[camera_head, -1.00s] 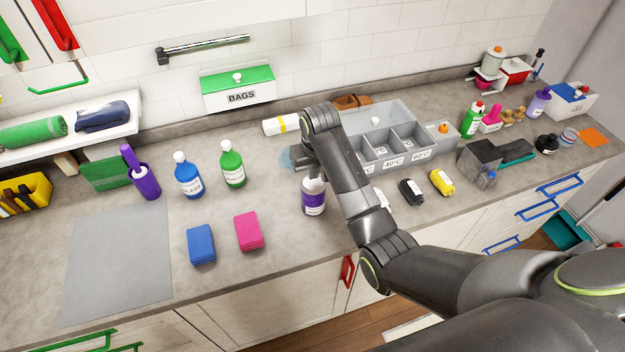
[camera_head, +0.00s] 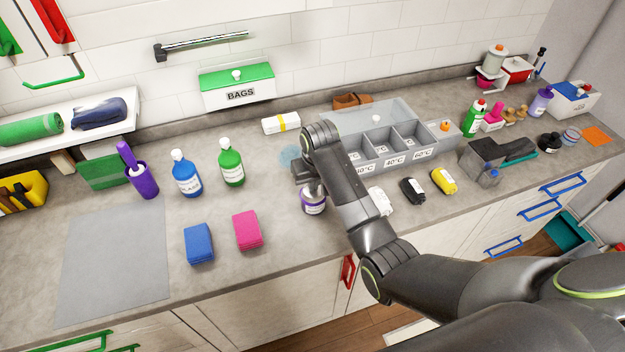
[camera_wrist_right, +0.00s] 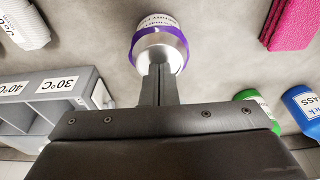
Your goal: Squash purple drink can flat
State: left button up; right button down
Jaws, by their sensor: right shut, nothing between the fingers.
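The purple can (camera_head: 313,204), with a purple band and a white label, stands upright on the grey counter beneath my right gripper. In the right wrist view, the can (camera_wrist_right: 174,42) shows its silver top facing me, with the purple band around it. My right gripper (camera_head: 309,184) points down with its fingers shut and empty. In the wrist view the closed fingertips (camera_wrist_right: 160,72) overlap the can's silver top and seem to touch it. The gripper hides the can's upper part in the head view, so its height is hard to judge. My left gripper is not in view.
A pink sponge (camera_head: 247,231) and a blue sponge (camera_head: 199,244) lie left of the can. A white bundle (camera_head: 380,201) lies right of it. A grey divided bin (camera_head: 372,165) stands behind my arm. The counter in front of the can is clear.

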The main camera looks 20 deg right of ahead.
jog(key=shift+r, duration=0.2)
notch_tip(320, 180, up, 4)
jog(key=p, duration=0.3)
jog(key=shift+f+p, duration=0.2)
jog(key=shift+p, duration=0.2)
notch_tip(320, 180, up, 10)
jog(key=b, duration=0.1)
jog(key=shift+f, duration=0.2)
